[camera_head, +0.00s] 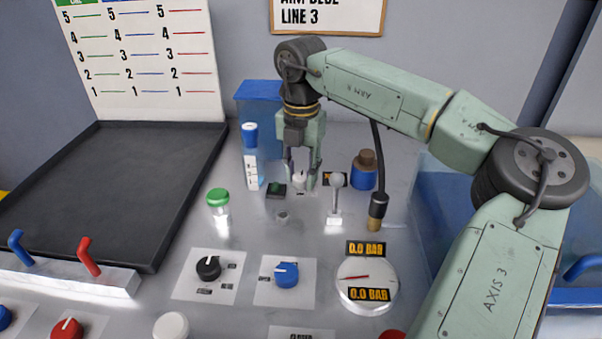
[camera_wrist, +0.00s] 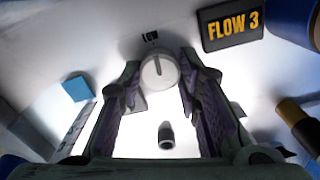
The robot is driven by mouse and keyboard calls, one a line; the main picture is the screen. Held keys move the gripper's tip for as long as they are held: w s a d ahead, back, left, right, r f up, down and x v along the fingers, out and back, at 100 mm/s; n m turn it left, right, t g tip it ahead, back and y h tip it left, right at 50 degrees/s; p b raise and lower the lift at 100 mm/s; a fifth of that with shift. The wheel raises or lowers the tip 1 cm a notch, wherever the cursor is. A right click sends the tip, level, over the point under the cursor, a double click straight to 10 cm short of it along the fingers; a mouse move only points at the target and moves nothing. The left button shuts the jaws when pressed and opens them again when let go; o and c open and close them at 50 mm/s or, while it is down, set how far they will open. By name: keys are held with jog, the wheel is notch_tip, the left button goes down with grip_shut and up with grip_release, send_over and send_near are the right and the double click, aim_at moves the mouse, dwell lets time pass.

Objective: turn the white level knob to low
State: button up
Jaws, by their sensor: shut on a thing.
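The white level knob (camera_wrist: 158,72) sits between the fingers of my gripper (camera_wrist: 160,80) in the wrist view. The fingers are shut on it from both sides. A dark mark on the knob's face points up the picture, roughly toward the small LOW label (camera_wrist: 150,36). In the head view my gripper (camera_head: 301,179) points down at the panel, and the white knob (camera_head: 299,178) shows partly between its fingers. Any other label around the knob is hidden or too small to read.
A FLOW 3 plate (camera_wrist: 233,24) is close by. A black knob (camera_head: 208,267), a blue knob (camera_head: 286,274) and a gauge (camera_head: 367,275) are nearer.

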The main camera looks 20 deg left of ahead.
aim_at(301, 176)
jog(key=shift+n, duration=0.4)
jog(key=o, duration=1.1)
jog(key=shift+o, duration=0.2)
notch_tip(301, 176, up, 12)
jog(key=shift+f, duration=0.1)
dwell(0.3)
